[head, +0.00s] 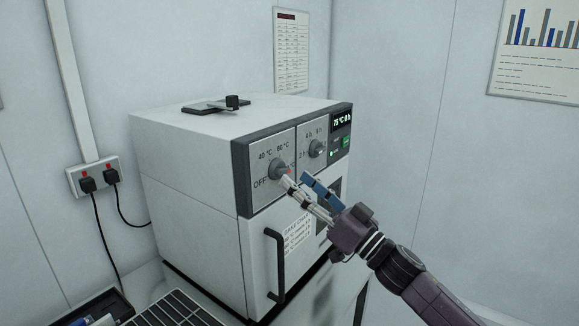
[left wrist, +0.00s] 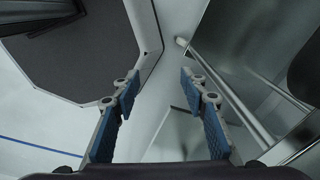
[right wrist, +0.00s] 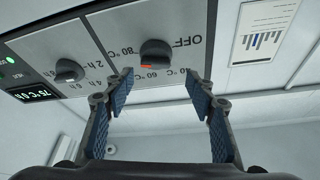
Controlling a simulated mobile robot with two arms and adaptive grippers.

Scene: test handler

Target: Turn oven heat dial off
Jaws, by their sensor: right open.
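In the right wrist view the heat dial (right wrist: 154,52) has a red mark near the 60 °C label, turned away from OFF. My right gripper (head: 295,180) is open in front of the heat dial, its fingertips close to it. In the right wrist view the fingers (right wrist: 160,78) are spread below the dial, with nothing between them; contact cannot be told. My left gripper (left wrist: 160,76) is open and empty, away from the oven.
The timer dial (head: 317,148) and a display (head: 341,121) reading 75 °C 0 h are close beside the heat dial. A dark door handle (head: 276,264) sticks out below. Plugged cables (head: 97,181) hang at the left. A rack (head: 172,312) stands in front.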

